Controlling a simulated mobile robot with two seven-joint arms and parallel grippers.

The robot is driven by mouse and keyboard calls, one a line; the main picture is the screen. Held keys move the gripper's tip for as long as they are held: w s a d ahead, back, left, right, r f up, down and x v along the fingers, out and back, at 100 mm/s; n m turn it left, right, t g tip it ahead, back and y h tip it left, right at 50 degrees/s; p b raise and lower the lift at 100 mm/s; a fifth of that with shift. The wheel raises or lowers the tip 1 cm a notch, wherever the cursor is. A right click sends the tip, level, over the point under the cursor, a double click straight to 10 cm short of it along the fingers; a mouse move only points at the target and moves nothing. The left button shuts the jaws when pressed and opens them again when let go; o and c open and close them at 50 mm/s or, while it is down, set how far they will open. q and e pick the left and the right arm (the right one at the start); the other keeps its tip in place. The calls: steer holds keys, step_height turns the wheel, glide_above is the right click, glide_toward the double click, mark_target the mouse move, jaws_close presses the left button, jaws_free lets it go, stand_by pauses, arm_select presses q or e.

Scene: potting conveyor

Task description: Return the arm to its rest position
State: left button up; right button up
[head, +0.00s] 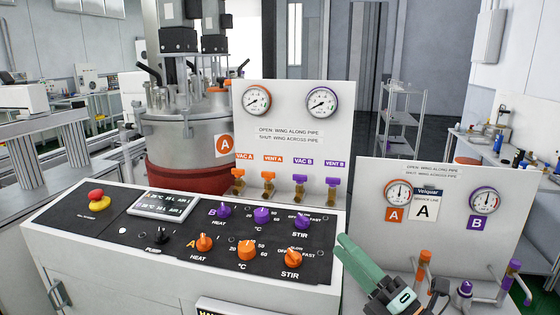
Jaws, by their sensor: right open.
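My right gripper (345,246) shows at the bottom, right of centre, with its green fingers pointing up and left. It is open and nothing shows between its fingers. In the picture it lies just past the right end of the control console (110,250), in front of the gap between the two upright panels. I cannot tell whether it touches anything. My left gripper is not in view.
Orange knobs (247,252) and purple knobs (262,215) stand on the console, with a red stop button (97,196) at left. A valve panel (292,125) stands behind. A gauge panel (443,215) stands right, with orange valves (424,262) near my gripper.

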steer(key=s+d+f+m+g+h, duration=0.2)
steer(key=s+d+f+m+h, duration=0.25)
steer(key=f+m+h, duration=0.4)
steer(key=s+d+f+m+g+h, duration=0.25)
steer(key=d+f+m+h, duration=0.3)
steer(key=f+m, duration=0.6)
steer(key=s+f+m+g, duration=0.3)
steer(key=s+f+g, duration=0.2)
steer(key=s, duration=0.5)
steer(key=s+f+m+g, duration=0.3)
steer(key=s+f+g, duration=0.2)
steer(key=s, duration=0.5)
steer(key=w+a+f+t+y, duration=0.1)
steer(key=w+a+f+t, duration=0.1)
steer(key=f, duration=0.4)
steer(key=w+a+f+t+y+b, duration=0.1)
steer(key=w+a+f+t+y, duration=0.1)
steer(key=f, duration=0.4)
steer(key=shift+a+f+t, duration=0.35)
steer(key=shift+a+t, duration=0.1)
steer(key=shift+t, duration=0.6)
